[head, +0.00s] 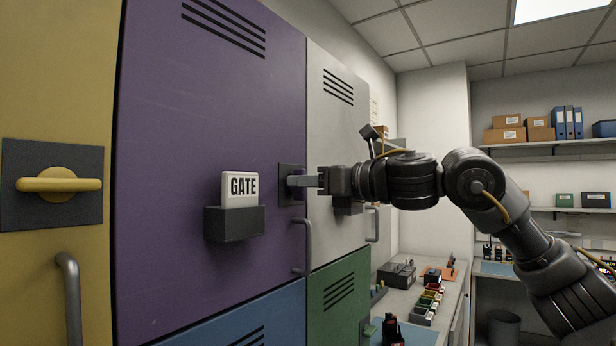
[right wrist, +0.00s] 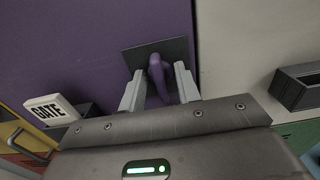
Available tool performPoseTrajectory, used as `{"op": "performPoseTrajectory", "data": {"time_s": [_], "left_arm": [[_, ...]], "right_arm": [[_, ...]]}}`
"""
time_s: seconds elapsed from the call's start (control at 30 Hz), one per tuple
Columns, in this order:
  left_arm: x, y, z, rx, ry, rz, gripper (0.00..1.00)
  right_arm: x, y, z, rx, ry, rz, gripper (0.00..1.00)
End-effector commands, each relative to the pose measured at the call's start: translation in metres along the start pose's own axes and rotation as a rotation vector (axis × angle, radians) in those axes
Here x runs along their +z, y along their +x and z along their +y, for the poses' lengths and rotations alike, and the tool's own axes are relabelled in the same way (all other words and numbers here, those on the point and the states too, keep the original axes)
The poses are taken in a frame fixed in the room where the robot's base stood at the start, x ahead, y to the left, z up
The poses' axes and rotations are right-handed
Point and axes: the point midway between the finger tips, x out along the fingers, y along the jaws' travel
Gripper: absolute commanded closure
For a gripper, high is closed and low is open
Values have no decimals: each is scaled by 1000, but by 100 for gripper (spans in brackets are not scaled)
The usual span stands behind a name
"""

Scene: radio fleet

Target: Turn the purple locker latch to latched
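The purple locker (head: 200,130) has a latch on a dark square plate near its right edge. In the right wrist view the purple latch handle (right wrist: 158,78) stands close to upright, leaning slightly, on its dark plate (right wrist: 128,57). My right gripper (head: 305,181) is at the latch, and its fingers hide most of the handle in the head view. In the right wrist view the two pale fingers (right wrist: 160,90) are open, one on each side of the handle, with narrow gaps beside it. My left gripper is not in view.
A dark holder (head: 234,224) with a GATE sign (head: 240,188) juts from the purple door, left of the latch. A door handle (head: 308,248) hangs just below the latch. A yellow locker (head: 60,100) with a horizontal latch (head: 58,185) is at left.

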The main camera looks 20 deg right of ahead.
Motion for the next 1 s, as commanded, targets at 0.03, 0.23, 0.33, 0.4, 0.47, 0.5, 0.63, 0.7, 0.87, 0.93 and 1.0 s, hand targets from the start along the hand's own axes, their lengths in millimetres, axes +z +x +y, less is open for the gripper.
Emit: {"op": "performPoseTrajectory", "data": {"time_s": [0.03, 0.23, 0.33, 0.4, 0.47, 0.5, 0.63, 0.7, 0.87, 0.93, 1.0], "left_arm": [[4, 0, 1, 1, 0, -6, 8], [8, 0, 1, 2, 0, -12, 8], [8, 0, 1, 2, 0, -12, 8], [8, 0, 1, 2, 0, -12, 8], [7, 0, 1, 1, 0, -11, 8], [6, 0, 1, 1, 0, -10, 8], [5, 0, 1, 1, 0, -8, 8], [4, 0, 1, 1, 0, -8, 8], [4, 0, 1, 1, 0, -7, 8], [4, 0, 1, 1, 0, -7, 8], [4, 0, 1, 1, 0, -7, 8]], "right_arm": [[0, 0, 0, 0, 0, 0, 67], [0, 0, 0, 0, 0, 0, 70], [0, 0, 0, 0, 0, 0, 83], [0, 0, 0, 0, 0, 0, 92], [0, 0, 0, 0, 1, 0, 100], [0, 0, 0, 0, 1, 0, 100], [0, 0, 0, 0, 0, 0, 100], [0, 0, 0, 0, -5, 0, 100], [0, 0, 0, 0, -41, 0, 100], [0, 0, 0, 0, -72, 1, 100], [0, 0, 1, 0, -112, 1, 100]]}}
